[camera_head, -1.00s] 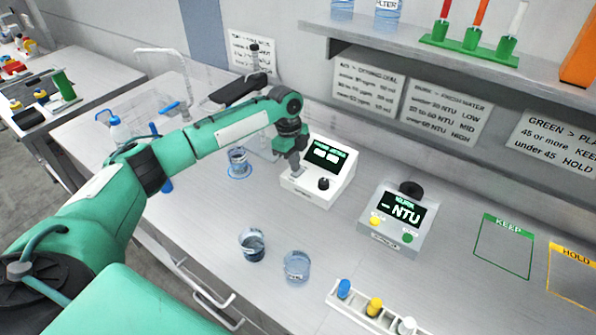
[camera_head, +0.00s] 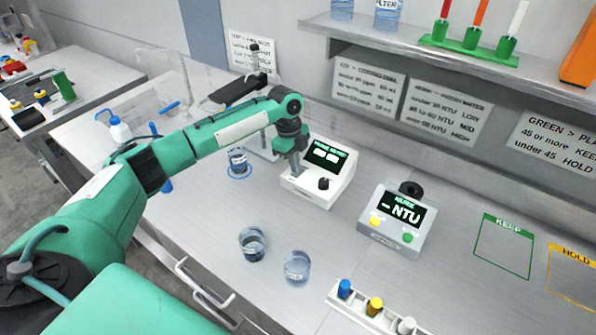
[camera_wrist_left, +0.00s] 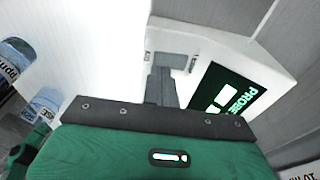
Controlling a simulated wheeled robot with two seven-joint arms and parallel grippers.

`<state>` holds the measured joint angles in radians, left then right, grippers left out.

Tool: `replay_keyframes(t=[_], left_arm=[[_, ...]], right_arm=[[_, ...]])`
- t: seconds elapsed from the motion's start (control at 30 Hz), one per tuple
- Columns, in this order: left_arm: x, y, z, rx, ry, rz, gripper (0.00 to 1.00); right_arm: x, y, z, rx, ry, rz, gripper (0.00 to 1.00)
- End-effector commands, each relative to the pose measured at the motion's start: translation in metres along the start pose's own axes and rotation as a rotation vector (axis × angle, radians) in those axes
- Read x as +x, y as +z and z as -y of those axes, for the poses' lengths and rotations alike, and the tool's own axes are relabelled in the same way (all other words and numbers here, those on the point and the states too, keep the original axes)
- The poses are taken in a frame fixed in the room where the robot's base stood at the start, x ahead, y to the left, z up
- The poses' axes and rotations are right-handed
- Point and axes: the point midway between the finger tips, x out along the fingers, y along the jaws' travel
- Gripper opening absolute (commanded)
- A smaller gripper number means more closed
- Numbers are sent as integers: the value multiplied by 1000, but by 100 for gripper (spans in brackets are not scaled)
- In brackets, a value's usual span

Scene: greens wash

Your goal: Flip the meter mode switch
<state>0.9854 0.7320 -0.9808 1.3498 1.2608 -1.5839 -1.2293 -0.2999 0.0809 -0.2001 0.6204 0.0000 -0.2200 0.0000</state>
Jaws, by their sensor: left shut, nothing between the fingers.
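The white meter (camera_head: 320,184) stands on the bench, with a dark screen (camera_head: 326,156) with green and white markings and a black knob (camera_head: 324,184) on its front. My left gripper (camera_head: 295,172) is shut and empty, its fingertips at the left part of the meter's top. In the left wrist view the gripper (camera_wrist_left: 160,82) points at a grey slotted part (camera_wrist_left: 172,66) on the white housing (camera_wrist_left: 225,48); the screen (camera_wrist_left: 225,92) is to its right. The fingers cover part of this spot, so I cannot tell the switch's position or whether they touch it. My right gripper is not in view.
A second meter marked NTU (camera_head: 397,222) stands to the right. Two clear beakers (camera_head: 252,243) (camera_head: 297,266) stand in front, and another beaker (camera_head: 238,162) stands behind my left arm. A rack of coloured vials (camera_head: 372,312) lies at the front. A shelf (camera_head: 450,55) overhangs the back.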

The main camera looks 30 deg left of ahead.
Motion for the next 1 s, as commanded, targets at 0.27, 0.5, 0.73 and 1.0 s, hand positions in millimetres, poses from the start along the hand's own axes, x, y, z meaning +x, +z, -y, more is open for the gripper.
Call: replay_keyframes(t=[0.27,0.5,0.73,1.0], left_arm=[[4,1,0,0,0,0,0],[8,1,0,0,0,0,0],[12,2,0,0,1,-1,0],[16,2,0,0,1,-1,0]], right_arm=[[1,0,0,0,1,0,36],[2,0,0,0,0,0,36],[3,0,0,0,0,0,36],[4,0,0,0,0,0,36]])
